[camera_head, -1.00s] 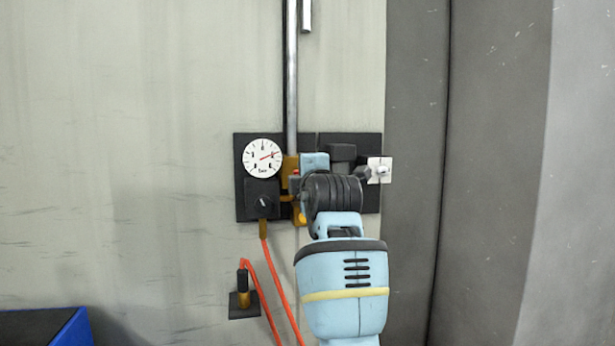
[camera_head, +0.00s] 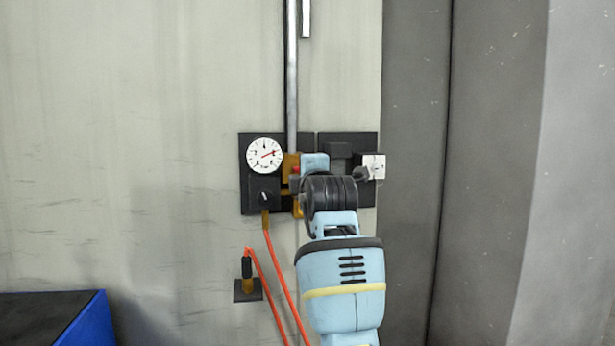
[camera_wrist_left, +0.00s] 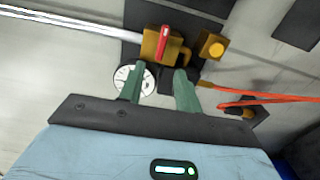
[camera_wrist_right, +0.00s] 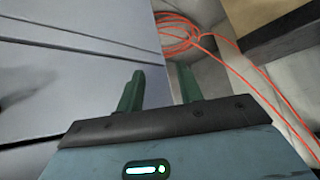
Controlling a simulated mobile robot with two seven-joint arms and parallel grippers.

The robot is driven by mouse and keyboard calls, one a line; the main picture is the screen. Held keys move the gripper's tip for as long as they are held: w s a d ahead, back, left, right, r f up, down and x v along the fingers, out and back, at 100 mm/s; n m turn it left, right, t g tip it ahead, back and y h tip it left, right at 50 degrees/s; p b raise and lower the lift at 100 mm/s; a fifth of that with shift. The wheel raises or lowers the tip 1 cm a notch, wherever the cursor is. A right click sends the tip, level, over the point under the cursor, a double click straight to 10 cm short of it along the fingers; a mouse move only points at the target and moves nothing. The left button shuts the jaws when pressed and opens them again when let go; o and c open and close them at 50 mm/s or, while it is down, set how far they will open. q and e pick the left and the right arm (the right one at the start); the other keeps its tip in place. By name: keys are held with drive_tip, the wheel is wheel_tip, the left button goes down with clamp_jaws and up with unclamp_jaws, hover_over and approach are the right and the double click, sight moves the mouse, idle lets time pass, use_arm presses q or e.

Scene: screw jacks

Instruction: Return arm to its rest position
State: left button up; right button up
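My left arm rises from the bottom of the head view, its light blue wrist (camera_head: 340,285) in front of a wall panel. The left gripper's fingertips are hidden there. In the left wrist view the left gripper (camera_wrist_left: 158,72) is open, its green fingers apart with nothing held. My right gripper (camera_wrist_right: 158,80) is open and empty in the right wrist view, and out of the head view.
The gauge (camera_head: 264,155) and a black knob box (camera_head: 264,194) sit left of a vertical metal pipe (camera_head: 292,80). Orange hoses (camera_head: 276,275) hang below. A blue-edged black box (camera_head: 50,320) stands at lower left. A coiled orange hose (camera_wrist_right: 178,35) lies on the floor.

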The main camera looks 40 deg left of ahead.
drive_tip(key=shift+w, duration=0.2)
idle(0.3)
